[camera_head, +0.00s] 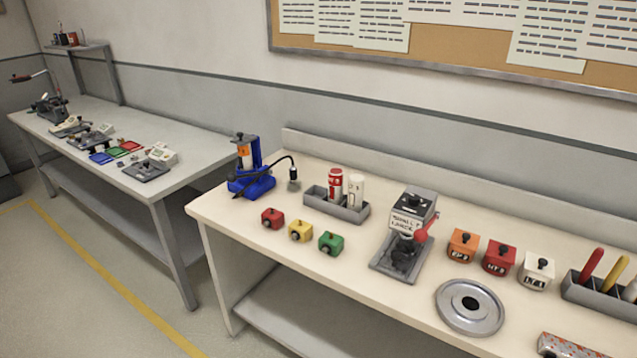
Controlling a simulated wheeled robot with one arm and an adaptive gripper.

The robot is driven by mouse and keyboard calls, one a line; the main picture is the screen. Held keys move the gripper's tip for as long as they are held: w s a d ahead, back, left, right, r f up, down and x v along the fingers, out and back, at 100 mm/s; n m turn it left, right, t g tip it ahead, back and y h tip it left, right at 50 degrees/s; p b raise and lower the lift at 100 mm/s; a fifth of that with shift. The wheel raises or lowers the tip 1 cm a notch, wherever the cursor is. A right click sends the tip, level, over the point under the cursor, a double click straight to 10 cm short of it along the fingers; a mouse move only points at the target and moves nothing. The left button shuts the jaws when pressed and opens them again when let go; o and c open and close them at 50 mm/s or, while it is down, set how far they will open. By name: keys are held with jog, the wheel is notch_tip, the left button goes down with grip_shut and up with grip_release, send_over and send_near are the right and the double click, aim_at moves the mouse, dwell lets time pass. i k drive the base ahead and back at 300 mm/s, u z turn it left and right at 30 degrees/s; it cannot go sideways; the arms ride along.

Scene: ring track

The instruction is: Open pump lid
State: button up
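I cannot tell for certain which thing is the pump. A blue upright device (249,170) with an orange panel, a dark knob on top and a thin black hose stands at the left end of the near bench. A grey machine (413,212) with a lettered front, a dark knob on its top and a red-ended lever stands mid-bench on a grey base plate. Its top looks closed. My gripper is not in view.
On the near bench (290,262) are red (272,218), yellow (300,231) and green (331,243) blocks, a grey caddy (322,202) with bottles, several lidded boxes (499,256) and a round metal disc (469,306). Another bench (185,145) stands left. The floor (60,290) is clear.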

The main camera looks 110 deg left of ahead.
aim_at(242, 139)
jog(key=u, duration=1.3)
jog(key=k, duration=1.05)
jog(key=u, duration=1.75)
